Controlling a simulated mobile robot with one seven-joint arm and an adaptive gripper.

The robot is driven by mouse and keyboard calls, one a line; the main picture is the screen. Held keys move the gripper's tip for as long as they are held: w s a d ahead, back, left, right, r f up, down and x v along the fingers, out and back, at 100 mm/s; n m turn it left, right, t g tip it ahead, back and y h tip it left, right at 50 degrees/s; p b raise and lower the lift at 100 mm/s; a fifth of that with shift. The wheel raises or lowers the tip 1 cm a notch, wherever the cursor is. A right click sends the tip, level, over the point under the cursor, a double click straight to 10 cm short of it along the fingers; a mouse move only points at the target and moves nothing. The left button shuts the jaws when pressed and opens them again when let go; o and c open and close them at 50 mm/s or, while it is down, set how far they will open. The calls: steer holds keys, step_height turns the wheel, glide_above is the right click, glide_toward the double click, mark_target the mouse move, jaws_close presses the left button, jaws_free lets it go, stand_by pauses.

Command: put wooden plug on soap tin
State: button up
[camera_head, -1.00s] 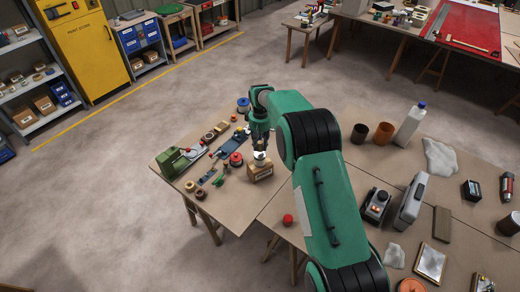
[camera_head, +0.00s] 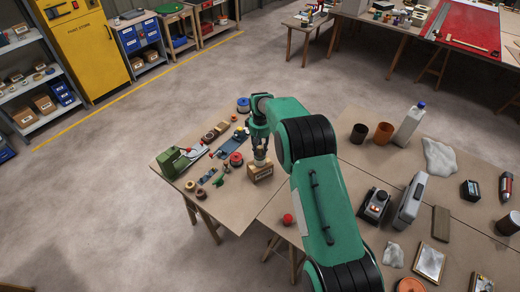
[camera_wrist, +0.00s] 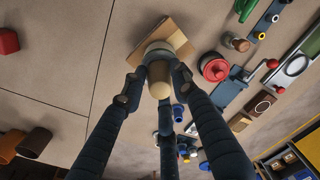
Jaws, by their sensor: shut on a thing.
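My gripper (camera_wrist: 159,78) is shut on the wooden plug (camera_wrist: 160,88), a small tan, rounded piece between the fingertips in the wrist view. Just beyond the plug is a pale round tin (camera_wrist: 158,50), which looks like the soap tin. It sits on a light brown wooden block (camera_wrist: 178,40). The plug overlaps the tin in this view, so I cannot tell whether they touch. The fingers hide most of the plug and tin there.
Cups (camera_head: 383,133) and a white bottle (camera_head: 409,125) stand to the right.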

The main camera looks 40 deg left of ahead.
mark_target(260, 147)
steer(key=shift+f, duration=0.1)
steer(key=o, duration=0.8)
step_height(260, 147, up, 12)
steer(key=shift+r+b, duration=0.1)
steer(key=shift+b, duration=0.75)
stand_by(0.4)
stand_by(0.3)
